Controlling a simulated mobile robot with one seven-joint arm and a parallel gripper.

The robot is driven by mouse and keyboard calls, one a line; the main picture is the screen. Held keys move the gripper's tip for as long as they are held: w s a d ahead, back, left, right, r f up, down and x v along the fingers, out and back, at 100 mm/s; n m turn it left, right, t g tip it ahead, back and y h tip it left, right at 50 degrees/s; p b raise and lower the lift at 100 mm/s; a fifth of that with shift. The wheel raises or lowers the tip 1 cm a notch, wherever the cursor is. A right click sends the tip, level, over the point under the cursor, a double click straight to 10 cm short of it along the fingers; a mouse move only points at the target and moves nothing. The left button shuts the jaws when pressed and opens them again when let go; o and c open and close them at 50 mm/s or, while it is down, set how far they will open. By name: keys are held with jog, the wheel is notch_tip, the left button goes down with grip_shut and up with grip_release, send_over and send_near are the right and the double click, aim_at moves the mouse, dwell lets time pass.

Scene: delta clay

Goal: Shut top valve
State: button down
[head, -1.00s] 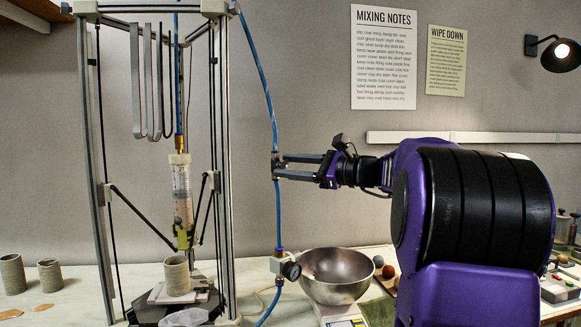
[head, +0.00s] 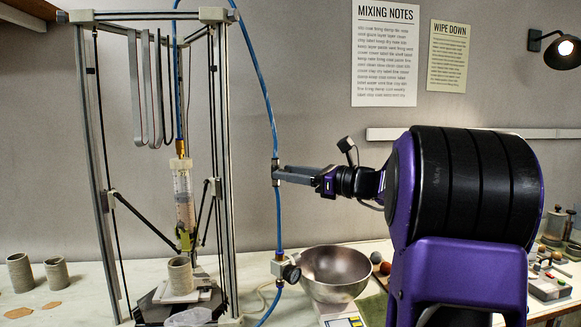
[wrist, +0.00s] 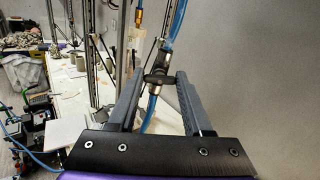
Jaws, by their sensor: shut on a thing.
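The top valve (head: 275,163) is a small dark fitting in line on the blue hose, to the right of the tall frame. My gripper (head: 279,173) reaches in from the right and is shut on the valve's handle. In the wrist view the valve (wrist: 158,79) sits between the tips of the two grey fingers, with blue hose above and below it. The fingertips partly hide the handle in the head view, so its exact angle is hard to tell.
The tall frame (head: 226,200) holds a clay syringe (head: 184,200) just left of the hose. Below are a gauge fitting (head: 288,271) and a metal bowl (head: 337,270). Two clay cylinders (head: 20,272) stand at far left. The wall behind is clear around my gripper.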

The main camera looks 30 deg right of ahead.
jog(key=shift+m, duration=1.2)
jog(key=shift+c, duration=1.6)
grip_release()
jog(key=v, duration=1.7)
jog(key=shift+s, duration=0.25)
